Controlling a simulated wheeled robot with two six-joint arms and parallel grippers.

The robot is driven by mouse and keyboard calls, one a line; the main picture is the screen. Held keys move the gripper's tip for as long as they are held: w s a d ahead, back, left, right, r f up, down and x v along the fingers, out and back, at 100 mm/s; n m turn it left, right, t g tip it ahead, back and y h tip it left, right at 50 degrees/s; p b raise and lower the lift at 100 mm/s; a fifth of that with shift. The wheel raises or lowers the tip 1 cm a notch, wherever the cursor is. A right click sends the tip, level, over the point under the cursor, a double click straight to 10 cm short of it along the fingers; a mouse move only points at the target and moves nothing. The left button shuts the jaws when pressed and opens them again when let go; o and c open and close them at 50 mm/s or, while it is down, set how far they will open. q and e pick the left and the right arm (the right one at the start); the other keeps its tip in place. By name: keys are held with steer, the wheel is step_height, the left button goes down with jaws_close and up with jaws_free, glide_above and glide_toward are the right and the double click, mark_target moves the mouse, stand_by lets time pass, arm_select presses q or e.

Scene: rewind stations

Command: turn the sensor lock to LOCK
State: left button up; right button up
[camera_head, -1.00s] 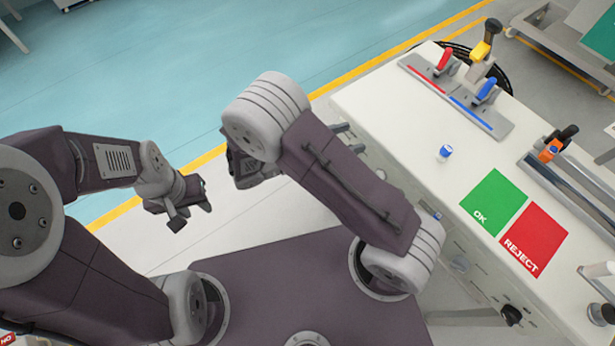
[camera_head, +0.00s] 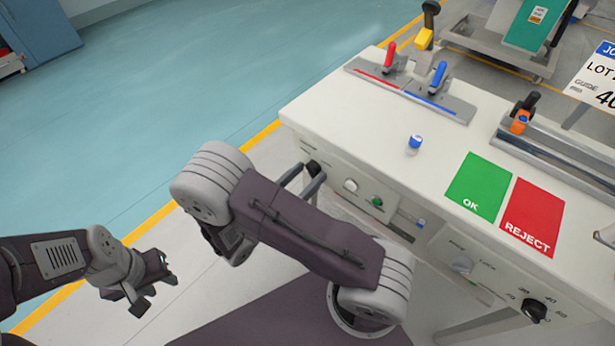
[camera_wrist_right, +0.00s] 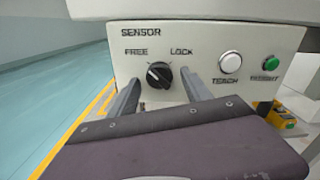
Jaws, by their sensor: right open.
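The sensor lock is a black knob (camera_wrist_right: 159,75) on the panel under the word SENSOR, between the printed words FREE and LOCK. Its pale mark seems to point up and left, toward FREE. The knob (camera_head: 313,168) also shows small in the head view, at the bench's front side. My right gripper (camera_wrist_right: 161,78) is open, with one finger on each side of the knob in the picture; I cannot tell whether they touch it. In the head view, my right gripper's (camera_head: 303,178) fingers point at the panel. My left gripper (camera_head: 156,288) looks open and empty, away from the bench.
A white button (camera_wrist_right: 230,62) and a green button (camera_wrist_right: 271,63) sit right of the knob. The bench top (camera_head: 360,125) overhangs the panel. On it are red and blue levers, a small blue-capped item (camera_head: 415,142), and green OK (camera_head: 478,188) and red REJECT (camera_head: 532,217) mats.

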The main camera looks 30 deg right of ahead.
steer(key=shift+w+d, duration=0.1)
steer(key=shift+d, duration=0.15)
jaws_close()
steer(key=shift+w+a+r+m, duration=0.1)
steer(key=shift+m, duration=4.35)
steer(key=shift+w+m, duration=0.1)
steer(key=shift+m, duration=4.35)
